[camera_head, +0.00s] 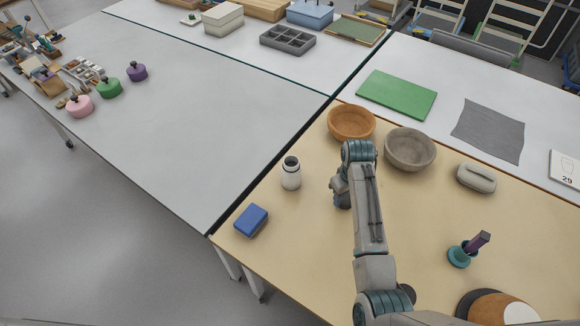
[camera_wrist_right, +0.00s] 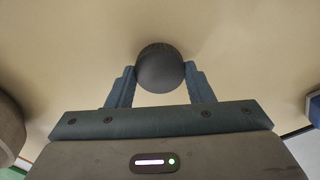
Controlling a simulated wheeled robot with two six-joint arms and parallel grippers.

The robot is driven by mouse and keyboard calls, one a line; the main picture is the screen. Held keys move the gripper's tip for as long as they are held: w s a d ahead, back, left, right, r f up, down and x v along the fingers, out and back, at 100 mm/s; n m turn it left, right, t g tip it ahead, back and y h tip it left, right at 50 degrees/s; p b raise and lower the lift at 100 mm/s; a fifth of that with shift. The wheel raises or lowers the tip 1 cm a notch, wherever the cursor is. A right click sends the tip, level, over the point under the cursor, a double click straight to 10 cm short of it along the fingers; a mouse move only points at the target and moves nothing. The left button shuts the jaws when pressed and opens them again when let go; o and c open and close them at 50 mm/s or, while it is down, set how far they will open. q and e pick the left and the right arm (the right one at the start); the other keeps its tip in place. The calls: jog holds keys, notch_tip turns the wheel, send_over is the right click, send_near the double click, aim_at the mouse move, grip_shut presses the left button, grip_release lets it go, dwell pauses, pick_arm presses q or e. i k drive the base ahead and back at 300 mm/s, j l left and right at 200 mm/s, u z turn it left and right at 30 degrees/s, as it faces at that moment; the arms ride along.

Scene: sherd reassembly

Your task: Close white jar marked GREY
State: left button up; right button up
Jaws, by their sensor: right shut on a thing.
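A white jar (camera_head: 291,178) stands upright on the wooden-topped table, with a dark ring around its top. Its mouth appears open; a GREY mark cannot be read at this size. My right gripper (camera_head: 341,194) is to the right of the jar and apart from it. In the right wrist view my right gripper (camera_wrist_right: 160,80) is shut on a dark grey round lid (camera_wrist_right: 160,68), held between the two fingertips. In the head view the arm mostly hides the lid. My left gripper is not in view.
A blue block (camera_head: 251,220) lies left of the jar. An orange bowl (camera_head: 351,123) and a grey bowl (camera_head: 410,149) stand behind my right arm. A grey handled block (camera_head: 476,178) and a teal holder (camera_head: 460,256) are to the right. Tabletop between jar and gripper is clear.

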aim_at(291, 169)
jog(key=k+j, duration=0.2)
jog(key=k, duration=0.25)
jog(key=k+j, duration=0.2)
jog(key=k, duration=0.25)
jog(key=k+j, duration=0.2)
jog(key=k, duration=0.25)
jog(key=i+l+u, duration=0.1)
jog(key=i+l, duration=0.15)
jog(key=i+l+u, duration=0.15)
jog(key=l, duration=0.25)
jog(key=i+l+u, duration=0.1)
jog(key=i+l, duration=0.2)
jog(key=i+l+u, duration=0.1)
jog(key=l, duration=0.35)
jog(key=i+l+u, duration=0.1)
jog(key=i+l, duration=0.2)
jog(key=i+l+u, duration=0.15)
jog(key=l, duration=0.35)
